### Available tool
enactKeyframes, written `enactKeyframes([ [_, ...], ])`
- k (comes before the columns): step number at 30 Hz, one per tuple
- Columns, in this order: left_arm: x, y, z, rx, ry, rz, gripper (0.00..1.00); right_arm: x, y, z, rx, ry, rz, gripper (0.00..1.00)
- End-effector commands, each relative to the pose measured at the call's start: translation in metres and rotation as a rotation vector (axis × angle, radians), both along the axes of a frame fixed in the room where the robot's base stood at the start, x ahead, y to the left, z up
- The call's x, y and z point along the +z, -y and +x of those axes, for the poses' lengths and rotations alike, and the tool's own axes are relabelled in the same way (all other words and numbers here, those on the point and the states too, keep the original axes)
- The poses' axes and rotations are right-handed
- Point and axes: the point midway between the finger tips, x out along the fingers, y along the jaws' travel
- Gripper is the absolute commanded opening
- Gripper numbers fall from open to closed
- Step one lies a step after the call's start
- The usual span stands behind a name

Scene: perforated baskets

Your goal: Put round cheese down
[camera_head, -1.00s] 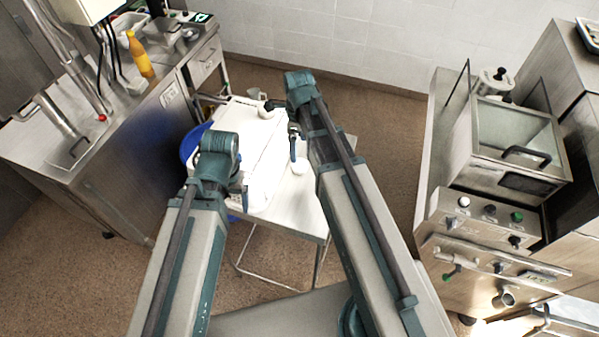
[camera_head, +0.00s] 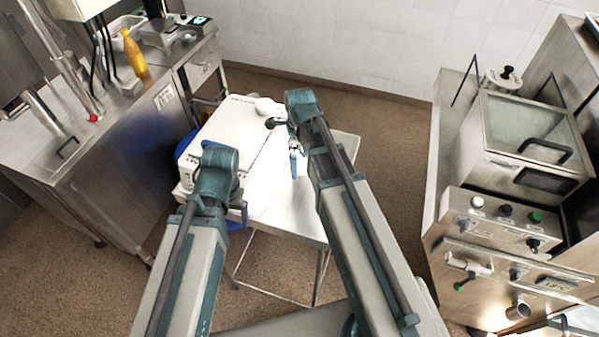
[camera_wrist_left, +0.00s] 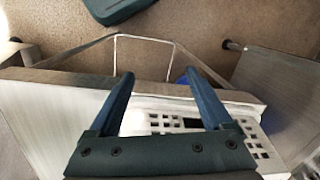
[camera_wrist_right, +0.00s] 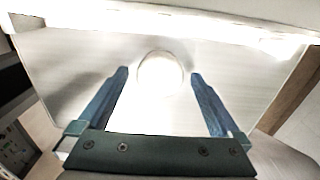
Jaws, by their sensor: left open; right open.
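The round cheese (camera_wrist_right: 162,74) is a pale disc on the metal table, seen in the right wrist view just ahead of and between the fingertips of my right gripper (camera_wrist_right: 159,76). That gripper is open; the fingers show a gap on both sides of the cheese. In the head view a pale bit of the cheese (camera_head: 300,168) shows beside the right arm. In the head view the left fingers are mostly hidden.
The metal table (camera_head: 294,216) carries a large white box-like thing (camera_head: 228,122) on its left half. A steel counter (camera_head: 120,120) with a yellow bottle (camera_head: 135,54) stands at left. A steel machine (camera_head: 515,215) stands at right. Brown floor is open between.

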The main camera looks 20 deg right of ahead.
Motion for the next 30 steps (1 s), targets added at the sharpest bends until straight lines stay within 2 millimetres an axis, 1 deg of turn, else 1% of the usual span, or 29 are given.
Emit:
enactKeyframes([
  [1, -0.0056, 0.0001, -0.0001, -0.001, 0.0, 0.0, 0.84, -0.0057, 0.0, 0.0001, 0.0, 0.0, 0.0, 1.0],
  [8, -0.0036, 0.0, 0.0, -0.001, 0.0, 0.0, 0.84, -0.0036, 0.0, 0.0001, 0.0, 0.0, 0.0, 1.0],
  [11, -0.0035, 0.0, 0.0, 0.0, 0.0, 0.0, 0.84, -0.0036, -0.0001, 0.0001, 0.0, 0.0, 0.0, 0.84],
  [12, -0.0035, 0.0, 0.0, 0.0, 0.0, 0.0, 0.84, -0.0036, 0.0, 0.0001, 0.0, 0.0, 0.0, 0.77],
  [14, -0.0036, 0.0, 0.0, 0.0, 0.0, 0.0, 0.84, -0.0036, -0.0001, 0.0002, 0.0, 0.0, 0.0, 0.66],
  [15, -0.0036, 0.0, 0.0, 0.0, 0.0, 0.0, 0.84, -0.0036, -0.0001, 0.0002, 0.0, 0.0, 0.0, 0.59],
  [17, -0.0036, 0.0, 0.0, 0.0, 0.0, 0.0, 0.84, -0.0036, -0.0001, 0.0002, 0.0, 0.0, 0.0, 0.48],
  [18, -0.0036, 0.0, 0.0, 0.0, 0.0, 0.0, 0.84, -0.0036, -0.0001, 0.0001, 0.0, 0.0, 0.0, 0.41],
  [22, -0.0036, 0.0, 0.0, 0.0, 0.0, 0.0, 0.84, -0.0036, 0.0, 0.0001, 0.0, 0.0, 0.0, 0.17],
  [23, -0.0036, 0.0, 0.0, 0.0, 0.0, 0.0, 0.84, -0.0036, -0.0001, 0.0002, 0.0, 0.0, 0.0, 0.14],
  [30, -0.0031, 0.0, 0.0, 0.0, 0.0, 0.0, 0.84, -0.0031, 0.0002, 0.0002, 0.0, 0.0, 0.0, 0.13],
])
